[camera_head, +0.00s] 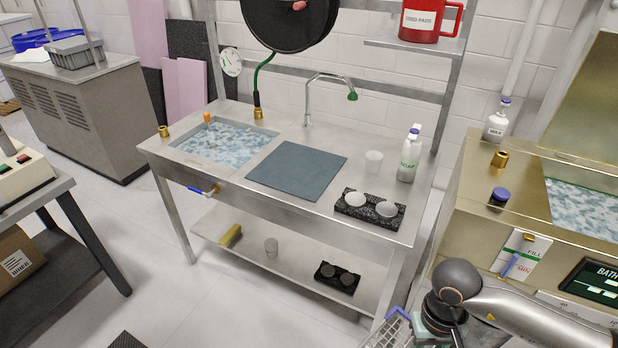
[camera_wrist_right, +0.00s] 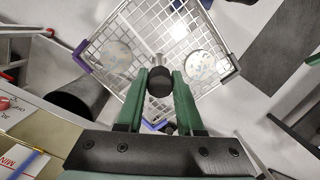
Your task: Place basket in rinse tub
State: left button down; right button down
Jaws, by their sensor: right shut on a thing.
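The wire basket (camera_head: 390,331) with purple corner pieces shows partly at the bottom edge of the head view. In the right wrist view the basket (camera_wrist_right: 140,30) hangs below the gripper, with two pale round discs (camera_wrist_right: 115,54) (camera_wrist_right: 199,64) in it. My right gripper (camera_wrist_right: 160,82) is shut on the dark round knob of the basket's handle. The rinse tub (camera_head: 211,158), a water-filled basin, is sunk into the left part of the steel bench, well to the left of the basket. My left gripper is out of view.
A dark mat (camera_head: 297,171) lies right of the tub. A faucet (camera_head: 325,90) rises behind. A brass bath machine (camera_head: 500,200) stands right.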

aim_at(238, 166)
jog(key=i+j+u, duration=0.25)
jog(key=j+u, duration=0.25)
jog(key=i+j+u, duration=0.25)
jog(key=i+j, duration=0.7)
jog(key=i, duration=0.05)
